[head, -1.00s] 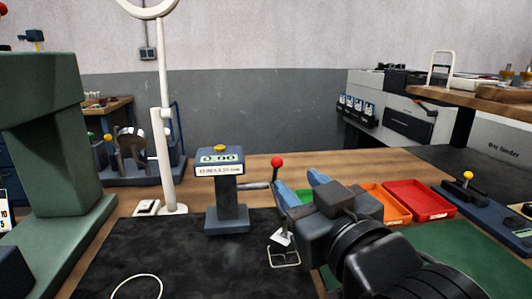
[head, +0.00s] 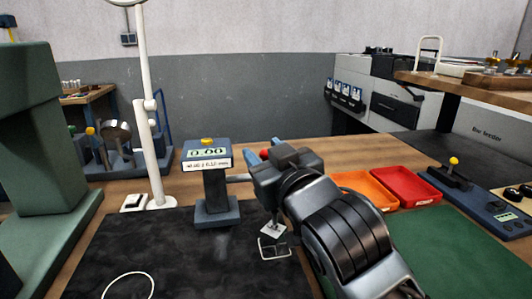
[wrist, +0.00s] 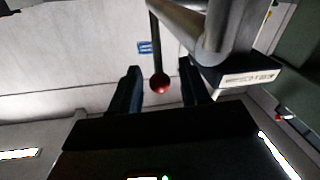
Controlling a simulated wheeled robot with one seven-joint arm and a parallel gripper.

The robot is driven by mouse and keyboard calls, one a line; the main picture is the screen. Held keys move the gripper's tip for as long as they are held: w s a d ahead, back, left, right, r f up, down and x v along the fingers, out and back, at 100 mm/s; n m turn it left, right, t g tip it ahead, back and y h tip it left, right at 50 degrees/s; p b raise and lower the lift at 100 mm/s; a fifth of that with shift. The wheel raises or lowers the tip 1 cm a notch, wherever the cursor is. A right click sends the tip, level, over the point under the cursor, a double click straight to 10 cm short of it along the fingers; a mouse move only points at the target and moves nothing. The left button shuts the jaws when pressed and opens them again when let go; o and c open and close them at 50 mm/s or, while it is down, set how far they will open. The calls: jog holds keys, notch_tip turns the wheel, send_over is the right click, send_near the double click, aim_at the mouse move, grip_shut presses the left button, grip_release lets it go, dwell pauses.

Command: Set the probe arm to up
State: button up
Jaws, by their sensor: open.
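The gauge (head: 208,184) is a dark blue stand on the bench with a display reading 0.00 and a yellow button on top. Its probe arm (head: 238,178) sticks out to the right, its outer part hidden by my gripper. The red ball (head: 264,154) at the lever's end shows slightly between my fingers. In the wrist view the red ball (wrist: 160,83) sits on a thin dark rod, between the two fingers of my gripper (wrist: 161,88), with gaps at both sides. My gripper (head: 262,154) is open around or just short of the ball; the exact depth is unclear.
A white post (head: 150,120) stands left of the gauge, and a green machine column (head: 35,150) is at far left. An orange tray (head: 366,184) and a red tray (head: 407,188) lie to the right. The black mat (head: 180,255) is mostly bare.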

grip_shut()
dwell(0.3)
dwell(0.3)
